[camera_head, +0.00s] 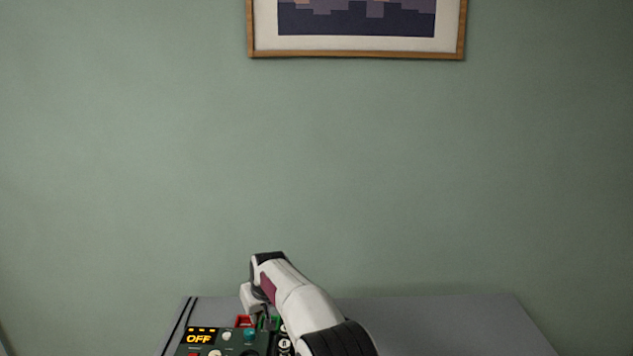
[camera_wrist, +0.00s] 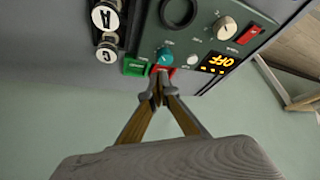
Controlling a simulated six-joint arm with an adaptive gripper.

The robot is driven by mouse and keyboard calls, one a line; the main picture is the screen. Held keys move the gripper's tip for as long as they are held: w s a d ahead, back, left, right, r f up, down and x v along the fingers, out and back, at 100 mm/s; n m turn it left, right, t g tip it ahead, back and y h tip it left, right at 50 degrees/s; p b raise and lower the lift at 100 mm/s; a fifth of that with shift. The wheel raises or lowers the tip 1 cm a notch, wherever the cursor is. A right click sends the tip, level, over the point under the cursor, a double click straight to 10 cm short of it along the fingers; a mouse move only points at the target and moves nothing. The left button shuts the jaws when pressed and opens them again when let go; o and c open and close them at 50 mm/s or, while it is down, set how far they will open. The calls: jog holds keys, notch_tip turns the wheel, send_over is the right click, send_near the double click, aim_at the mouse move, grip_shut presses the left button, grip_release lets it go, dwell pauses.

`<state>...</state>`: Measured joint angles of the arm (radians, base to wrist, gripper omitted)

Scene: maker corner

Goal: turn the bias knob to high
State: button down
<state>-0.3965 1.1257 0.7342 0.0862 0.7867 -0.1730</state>
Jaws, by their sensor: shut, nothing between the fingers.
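A dark green control panel (camera_head: 233,347) lies low in the head view; it also shows at the top of the wrist view (camera_wrist: 190,38). It carries a teal knob (camera_wrist: 165,55), which also shows in the head view (camera_head: 249,334), and a pale knob (camera_wrist: 225,27) with a pointer mark. I cannot read which one is the bias knob. A display (camera_head: 200,338) reads OFF in yellow. My gripper (camera_wrist: 160,72) is shut and empty, its tips by the red block near the teal knob. I cannot tell whether they touch. In the head view my arm hides part of the panel.
A green block (camera_wrist: 135,67) and a red block (camera_wrist: 162,71) sit along the panel's edge. A red switch (camera_wrist: 248,35) and round posts marked A and G (camera_wrist: 105,16) are near. The grey tabletop (camera_head: 440,320) is clear at right. A framed picture (camera_head: 355,45) hangs above.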

aim_at(250, 334)
jog(key=shift+f, duration=0.1)
jog(key=shift+f, duration=3.35)
jog(key=shift+w+a, duration=0.1)
jog(key=shift+a, duration=0.1)
jog(key=shift+s+a, duration=0.4)
jog(key=shift+a, duration=0.05)
jog(key=shift+s+a, duration=0.15)
jog(key=shift+a, duration=0.4)
jog(key=shift+s, duration=0.1)
jog(key=shift+s+d, duration=0.1)
jog(key=shift+s, duration=0.2)
